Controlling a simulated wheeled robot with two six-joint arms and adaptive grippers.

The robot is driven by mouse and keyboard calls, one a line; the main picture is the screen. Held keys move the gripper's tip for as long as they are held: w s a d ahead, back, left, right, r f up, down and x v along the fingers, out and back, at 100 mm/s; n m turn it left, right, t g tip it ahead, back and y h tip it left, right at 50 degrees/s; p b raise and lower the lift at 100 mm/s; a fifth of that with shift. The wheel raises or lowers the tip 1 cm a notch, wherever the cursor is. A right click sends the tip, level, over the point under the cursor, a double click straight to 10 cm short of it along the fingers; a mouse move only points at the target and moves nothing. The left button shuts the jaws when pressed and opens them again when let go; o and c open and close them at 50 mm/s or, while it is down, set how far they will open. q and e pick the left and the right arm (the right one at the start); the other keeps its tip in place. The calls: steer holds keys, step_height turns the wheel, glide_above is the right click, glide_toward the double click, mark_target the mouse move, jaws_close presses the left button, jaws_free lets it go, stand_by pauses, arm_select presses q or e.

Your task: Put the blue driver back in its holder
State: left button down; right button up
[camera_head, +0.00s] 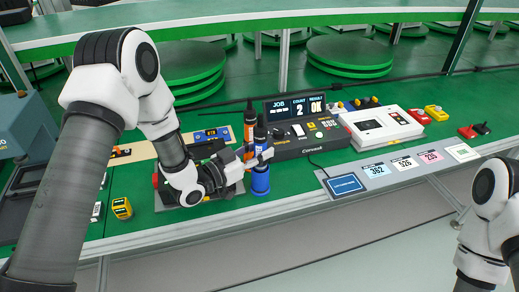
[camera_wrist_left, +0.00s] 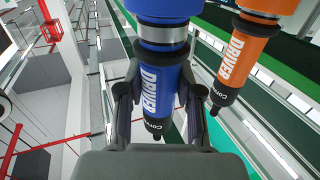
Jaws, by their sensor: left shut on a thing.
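The blue driver (camera_head: 260,133) stands upright, its dark narrow end up, in the head view. My left gripper (camera_head: 265,155) is shut around its body from the left side. In the left wrist view the blue driver (camera_wrist_left: 158,80) sits between both fingers of the left gripper (camera_wrist_left: 160,100), its lettering showing. Below the fingers in the head view is a blue cylindrical part (camera_head: 260,181); I cannot tell whether the driver is seated in it or held just above. An orange driver (camera_head: 249,122) stands upright close behind. My right arm shows at the right edge, its gripper out of view.
A black controller (camera_head: 308,136) with a lit display (camera_head: 299,106) stands to the right of the drivers. Further right are a white device (camera_head: 380,124) and a row of labelled cards (camera_head: 404,163). A yellow item (camera_head: 122,208) lies at left. Green bench surface (camera_head: 290,187) is clear in front.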

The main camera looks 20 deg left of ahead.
arm_select(q)
steer(key=shift+f+b, duration=0.4)
steer(key=shift+f, duration=0.15)
steer(key=c, duration=0.7)
jaws_free()
steer(key=shift+s+a, duration=0.1)
steer(key=v, duration=1.1)
steer(key=shift+s, duration=0.4)
steer(key=shift+a, duration=0.15)
